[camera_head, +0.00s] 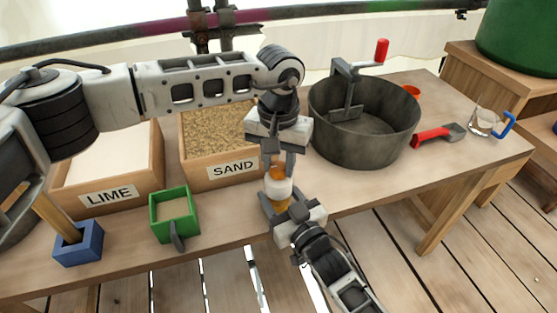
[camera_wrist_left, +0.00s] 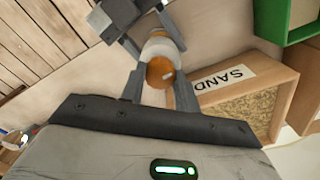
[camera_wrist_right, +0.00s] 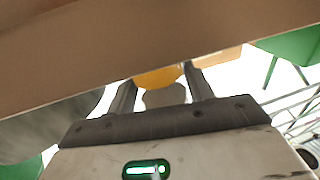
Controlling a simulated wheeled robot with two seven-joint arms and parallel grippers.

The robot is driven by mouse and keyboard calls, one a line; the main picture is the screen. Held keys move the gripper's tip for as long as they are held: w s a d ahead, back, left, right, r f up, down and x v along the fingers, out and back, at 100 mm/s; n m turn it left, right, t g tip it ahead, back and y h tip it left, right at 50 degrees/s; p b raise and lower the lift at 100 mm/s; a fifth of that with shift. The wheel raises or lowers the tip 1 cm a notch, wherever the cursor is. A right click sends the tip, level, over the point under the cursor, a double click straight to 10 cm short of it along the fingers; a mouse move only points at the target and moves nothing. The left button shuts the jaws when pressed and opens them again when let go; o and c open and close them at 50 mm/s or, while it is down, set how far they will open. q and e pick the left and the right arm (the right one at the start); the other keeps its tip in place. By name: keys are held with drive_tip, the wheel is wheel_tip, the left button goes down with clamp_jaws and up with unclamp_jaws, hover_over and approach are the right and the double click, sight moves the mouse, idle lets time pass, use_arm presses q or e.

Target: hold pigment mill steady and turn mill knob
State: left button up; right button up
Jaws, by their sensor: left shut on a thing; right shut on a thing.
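The pigment mill (camera_head: 279,188) stands upright near the table's front edge, with a white middle and an orange-brown lower part. My left gripper (camera_head: 278,168) reaches down from above and is shut on the mill knob, which its fingers mostly hide in the head view. In the left wrist view the round orange knob (camera_wrist_left: 160,72) sits between the fingers, with the white body behind it. My right gripper (camera_head: 276,207) comes from the front, low down, and is shut on the mill body. The right wrist view shows an orange part (camera_wrist_right: 158,77) of the mill between its fingers.
A sand box (camera_head: 190,170) stands just behind the mill, with a lime box (camera_head: 135,192) to its left. A large grey pot (camera_head: 365,145) with a red-handled crank is close on the right. A green box (camera_head: 172,232) and a blue box (camera_head: 78,252) sit at the left front.

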sight(279, 165)
use_arm(q)
drive_tip(key=m, duration=0.6)
drive_tip(key=shift+m, duration=0.3)
idle(0.5)
drive_tip(key=o, duration=1)
wheel_tip(279, 165, up, 12)
drive_tip(key=shift+r, duration=0.1)
